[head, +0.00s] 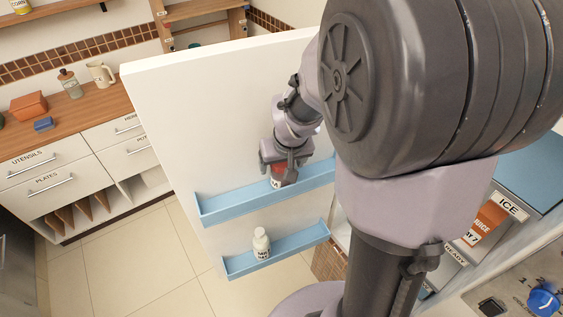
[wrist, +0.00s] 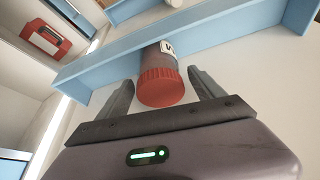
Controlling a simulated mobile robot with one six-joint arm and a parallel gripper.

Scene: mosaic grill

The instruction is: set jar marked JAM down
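A jar with a red ribbed lid (wrist: 160,88) stands in the upper blue door shelf (head: 228,207). Its white label is only partly in view, so the full word cannot be read. In the head view the jar (head: 277,182) is partly covered by my gripper (head: 285,170). In the wrist view my gripper (wrist: 163,95) has a finger on each side of the lid, with small gaps between the fingers and the jar. The gripper is open and holds nothing.
A white bottle (head: 262,244) stands in the lower blue door shelf (head: 300,242). The white door (head: 190,110) stands open. A wooden counter (head: 75,112) with drawers is at the left. Shelves with an ICE sign (head: 510,207) are at the right. The upper shelf looks clear left of the jar.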

